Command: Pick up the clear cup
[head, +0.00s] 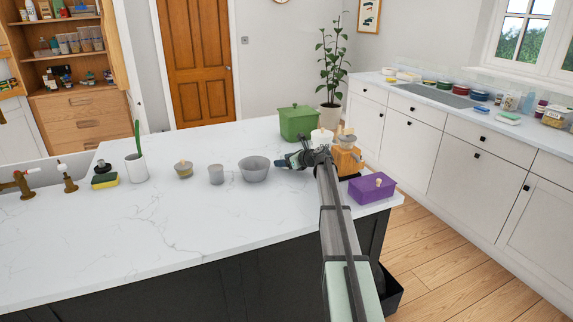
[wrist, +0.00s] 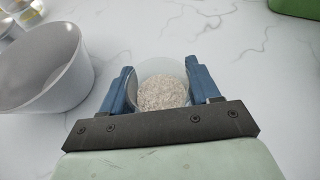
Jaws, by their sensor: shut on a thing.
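A clear cup (wrist: 158,67) with pale, grainy contents (wrist: 161,95) sits between the two blue fingers of my gripper (wrist: 160,72) in the wrist view. The fingers are shut on its two sides. In the head view my gripper (head: 286,162) is low over the white counter, just right of a grey bowl (head: 254,171). The cup is not clearly visible there. I cannot tell whether its base touches the counter.
The grey bowl (wrist: 55,72) is close to my left finger. A translucent measuring cup (head: 216,175) and small jar (head: 183,170) stand further left. The front-left counter is clear.

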